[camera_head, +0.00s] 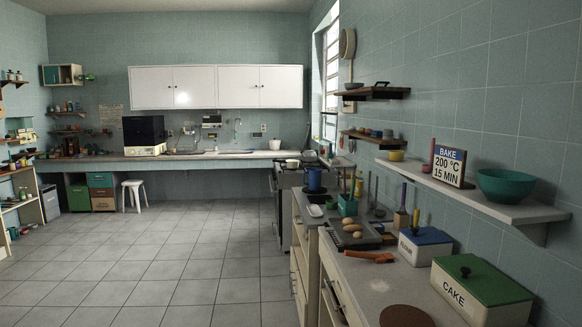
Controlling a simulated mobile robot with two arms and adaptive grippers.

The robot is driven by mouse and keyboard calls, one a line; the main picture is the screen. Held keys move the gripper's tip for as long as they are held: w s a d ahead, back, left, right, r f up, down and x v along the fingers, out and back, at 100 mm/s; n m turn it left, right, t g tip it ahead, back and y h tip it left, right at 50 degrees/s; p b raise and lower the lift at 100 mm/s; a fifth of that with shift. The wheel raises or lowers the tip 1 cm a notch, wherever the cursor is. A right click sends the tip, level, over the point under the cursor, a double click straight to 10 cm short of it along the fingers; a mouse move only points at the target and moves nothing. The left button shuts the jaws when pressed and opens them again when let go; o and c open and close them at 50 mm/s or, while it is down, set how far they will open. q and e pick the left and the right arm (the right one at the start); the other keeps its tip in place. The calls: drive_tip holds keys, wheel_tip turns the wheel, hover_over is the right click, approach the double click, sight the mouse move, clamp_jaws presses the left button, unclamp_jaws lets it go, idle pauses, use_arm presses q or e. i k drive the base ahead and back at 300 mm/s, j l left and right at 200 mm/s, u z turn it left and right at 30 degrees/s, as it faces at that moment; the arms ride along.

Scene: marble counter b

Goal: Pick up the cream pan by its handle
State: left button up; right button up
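A small cream vessel (292,162), which looks like the cream pan, sits on the stove at the far end of the right-hand counter. It is small in the view, and I cannot make out its handle clearly. A blue pot (314,179) stands just in front of it and to its right. Neither of my grippers shows in the head view.
The right-hand counter holds a green CAKE box (477,291), a blue-lidded box (426,243), a tray with brown eggs (352,236) and an orange-handled tool (370,257). A shelf with a teal bowl (507,186) overhangs it. The tiled floor (180,250) is clear.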

sight(290, 164)
drive_tip(key=i+u, duration=0.15)
drive_tip(key=i, duration=3.85)
drive_tip(key=i+z, duration=0.1)
drive_tip(key=i, duration=1.35)
drive_tip(key=i+j, duration=0.15)
drive_tip(key=i, duration=1.25)
drive_tip(key=i+j+z, duration=0.1)
drive_tip(key=i+z, duration=0.3)
drive_tip(key=i+j+z, duration=0.2)
drive_tip(key=i+z, duration=0.15)
drive_tip(key=i+j+z, duration=0.4)
drive_tip(key=l, duration=0.1)
